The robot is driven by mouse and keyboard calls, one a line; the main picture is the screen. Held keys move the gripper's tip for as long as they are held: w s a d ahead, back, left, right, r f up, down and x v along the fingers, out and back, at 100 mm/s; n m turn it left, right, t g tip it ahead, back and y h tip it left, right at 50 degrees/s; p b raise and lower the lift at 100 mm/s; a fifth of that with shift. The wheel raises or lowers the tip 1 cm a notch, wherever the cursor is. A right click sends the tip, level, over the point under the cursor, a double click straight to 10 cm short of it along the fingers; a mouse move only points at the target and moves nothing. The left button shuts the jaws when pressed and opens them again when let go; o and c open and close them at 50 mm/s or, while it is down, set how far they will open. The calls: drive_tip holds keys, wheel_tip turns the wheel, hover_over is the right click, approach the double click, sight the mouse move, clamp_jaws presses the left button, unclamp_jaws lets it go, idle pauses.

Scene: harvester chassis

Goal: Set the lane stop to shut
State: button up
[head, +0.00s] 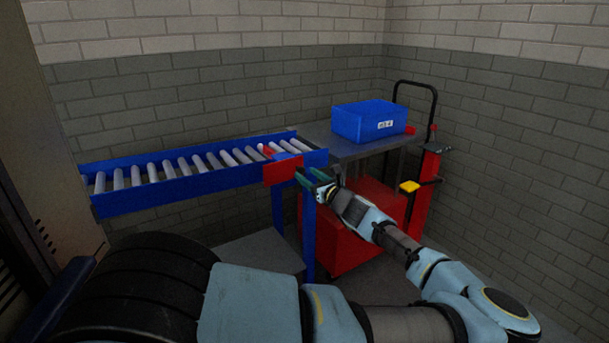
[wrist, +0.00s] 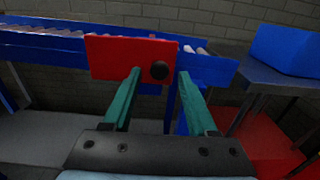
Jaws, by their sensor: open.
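The lane stop is a red plate (head: 281,171) on the near side of the roller conveyor, by its right end. In the wrist view the red plate (wrist: 118,57) carries a round black knob (wrist: 159,70) near its lower right corner. My gripper (head: 308,178) is open and empty, just in front of the plate and to its right in the head view. In the wrist view my gripper (wrist: 159,73) has its two green fingers pointing at the plate, with the knob appearing between the tips. I cannot tell whether the fingers touch anything.
The blue-railed roller conveyor (head: 180,186) runs to the left. A grey table (head: 345,152) at its right end bears a blue bin (head: 368,121). A red cart (head: 340,238) stands below, with a red post (head: 424,190) beside it. A brick wall is behind.

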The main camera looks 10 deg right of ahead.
drive_tip(key=b+v, duration=0.1)
drive_tip(key=v, duration=0.7)
drive_tip(key=s+a+f+n+g+y, duration=0.1)
drive_tip(key=a+f+n+g+y, duration=0.2)
drive_tip(key=a, duration=0.5)
drive_tip(key=s+a+f+n+g, duration=0.2)
drive_tip(key=a+n+g, duration=0.3)
drive_tip(key=a, duration=0.3)
drive_tip(key=s+a+f+n+g+h+p, duration=0.15)
drive_tip(key=s+a+f+n+g, duration=0.25)
drive_tip(key=s+a+n+g, duration=0.4)
drive_tip(key=s+d+r+n+h, duration=0.1)
drive_tip(key=s+r+n+h, duration=0.3)
drive_tip(key=r+n, duration=0.3)
drive_tip(key=s+d+r+n+t+h+p, duration=0.1)
drive_tip(key=s+r+n+h, duration=0.4)
drive_tip(key=r, duration=0.7)
drive_tip(key=shift+s+d+r+n+p, duration=0.2)
drive_tip(key=shift+s+d+n+p, duration=0.25)
drive_tip(key=shift+n, duration=0.45)
